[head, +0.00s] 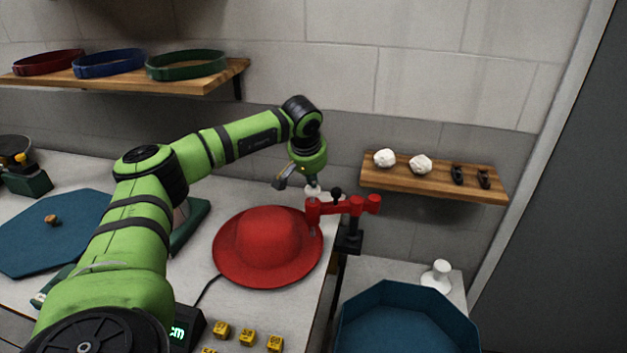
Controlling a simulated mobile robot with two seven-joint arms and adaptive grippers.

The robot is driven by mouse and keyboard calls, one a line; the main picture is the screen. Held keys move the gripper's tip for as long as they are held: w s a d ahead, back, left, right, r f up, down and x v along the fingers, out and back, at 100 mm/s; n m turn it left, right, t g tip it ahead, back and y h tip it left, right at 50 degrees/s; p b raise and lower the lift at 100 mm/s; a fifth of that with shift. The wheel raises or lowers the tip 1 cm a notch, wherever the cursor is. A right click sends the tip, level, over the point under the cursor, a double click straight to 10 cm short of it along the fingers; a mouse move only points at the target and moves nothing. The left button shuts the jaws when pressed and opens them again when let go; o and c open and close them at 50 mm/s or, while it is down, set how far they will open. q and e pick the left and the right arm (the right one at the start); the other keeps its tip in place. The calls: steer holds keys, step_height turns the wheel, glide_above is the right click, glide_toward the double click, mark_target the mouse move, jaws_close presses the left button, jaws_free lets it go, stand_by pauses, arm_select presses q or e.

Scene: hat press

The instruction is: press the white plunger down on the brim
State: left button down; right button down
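The red hat (266,240) lies crown up near the right edge of the grey worktop, its wide brim (235,268) spread flat. A red jointed arm (345,206) on a black clamp reaches over the right side of the brim. The white plunger (312,191) stands at that arm's left end, above the brim. My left gripper (300,182) points down right at the plunger's top. A dark finger sticks out to the left; the other finger is hidden, so its opening and any contact are unclear. My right gripper is out of view.
A wooden shelf (430,180) with white lumps and small dark items is on the wall at right. A blue octagonal tray (408,320) and a white knob-like piece (440,277) are below it. Several yellow blocks (247,337) and a green-lit display (183,330) are in front.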

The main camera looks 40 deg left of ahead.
arm_select(q)
steer(key=shift+f+b, duration=0.55)
steer(key=shift+f, duration=0.6)
steer(key=shift+s+d+f, duration=0.1)
steer(key=shift+s, duration=0.05)
steer(key=shift+f, duration=0.1)
steer(key=shift+r+p, duration=0.8)
steer(key=shift+r, duration=0.1)
step_height(320, 180, up, 10)
steer(key=p, duration=0.7)
steer(key=shift+f+p, duration=0.15)
steer(key=shift+p, duration=0.25)
steer(key=shift+f, duration=0.1)
